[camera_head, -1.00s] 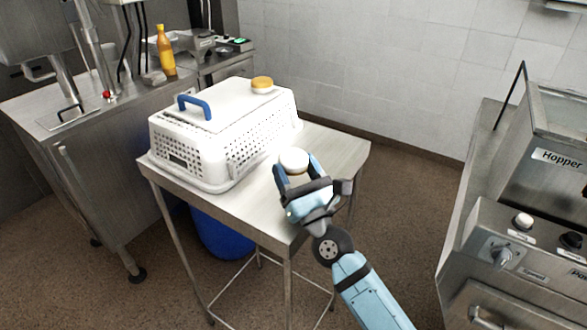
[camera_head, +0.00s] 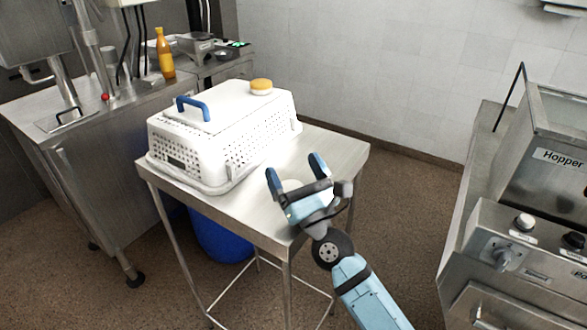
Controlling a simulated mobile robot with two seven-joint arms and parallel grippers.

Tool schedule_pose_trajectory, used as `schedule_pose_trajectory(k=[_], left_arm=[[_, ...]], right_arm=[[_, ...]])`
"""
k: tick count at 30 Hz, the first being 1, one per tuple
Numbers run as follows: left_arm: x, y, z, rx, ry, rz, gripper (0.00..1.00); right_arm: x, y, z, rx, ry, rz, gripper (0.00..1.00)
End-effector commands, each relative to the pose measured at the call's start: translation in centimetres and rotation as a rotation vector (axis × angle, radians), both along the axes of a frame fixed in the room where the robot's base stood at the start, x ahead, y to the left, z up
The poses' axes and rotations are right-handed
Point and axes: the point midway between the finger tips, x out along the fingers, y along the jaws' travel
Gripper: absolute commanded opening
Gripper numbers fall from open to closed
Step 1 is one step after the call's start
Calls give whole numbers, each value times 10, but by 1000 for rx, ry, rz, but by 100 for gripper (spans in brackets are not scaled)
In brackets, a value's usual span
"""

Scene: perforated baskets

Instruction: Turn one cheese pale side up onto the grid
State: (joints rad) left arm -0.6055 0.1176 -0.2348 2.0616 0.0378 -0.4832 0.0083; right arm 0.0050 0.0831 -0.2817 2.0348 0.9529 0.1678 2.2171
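A round cheese (camera_head: 261,85) with an orange-yellow top and a pale lower side lies on the flat top of a white perforated basket (camera_head: 188,158). The basket stands upside down on a steel table. A second cheese (camera_head: 291,186) shows only as a pale patch, mostly hidden behind my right gripper. My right gripper (camera_head: 296,168) is open above the right part of the table, its blue fingers spread wide. I cannot tell whether it touches this cheese. No separate grid is clearly visible.
The steel table (camera_head: 340,150) is bare to the right of the basket. A blue bin (camera_head: 222,240) is beneath it. A steel counter with an orange bottle (camera_head: 165,54) is at left, a hopper machine (camera_head: 545,150) at right.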

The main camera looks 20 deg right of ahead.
Motion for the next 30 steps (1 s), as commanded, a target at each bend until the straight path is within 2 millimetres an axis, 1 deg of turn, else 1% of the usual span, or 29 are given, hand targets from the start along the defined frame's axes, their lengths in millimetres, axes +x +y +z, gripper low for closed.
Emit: schedule_pose_trajectory(k=[1, 7, 8, 11, 17, 21, 23, 25, 27, 30], left_arm=[[0, 1, -10, 3, 1, -2, 43], [-1, 3, -12, 17, 2, -9, 43], [-1, 3, -10, 20, -3, -12, 43], [1, 1, -6, 16, -19, -14, 43], [1, -1, -11, 16, -27, -17, 43], [7, 0, -10, 18, -44, -17, 43], [9, 1, -8, 21, -51, -17, 43], [4, -3, -9, 14, -47, -20, 43], [-2, -6, -12, 7, -34, -19, 43], [0, -6, -12, 9, -33, -16, 43]], right_arm=[[8, 10, -93, -38, 166, 22, 90], [8, 10, -94, -38, 166, 22, 90], [4, 9, -95, -39, 164, 23, 90], [-14, 6, -95, -36, 144, 22, 90], [-60, -2, -91, -31, 88, 19, 90], [-88, -7, -88, -25, 53, 15, 90], [-98, -9, -86, -23, 41, 14, 90], [-107, -11, -84, -21, 26, 10, 90], [-114, -13, -80, -17, 14, 9, 90], [-119, -15, -75, -13, 2, 4, 90]])
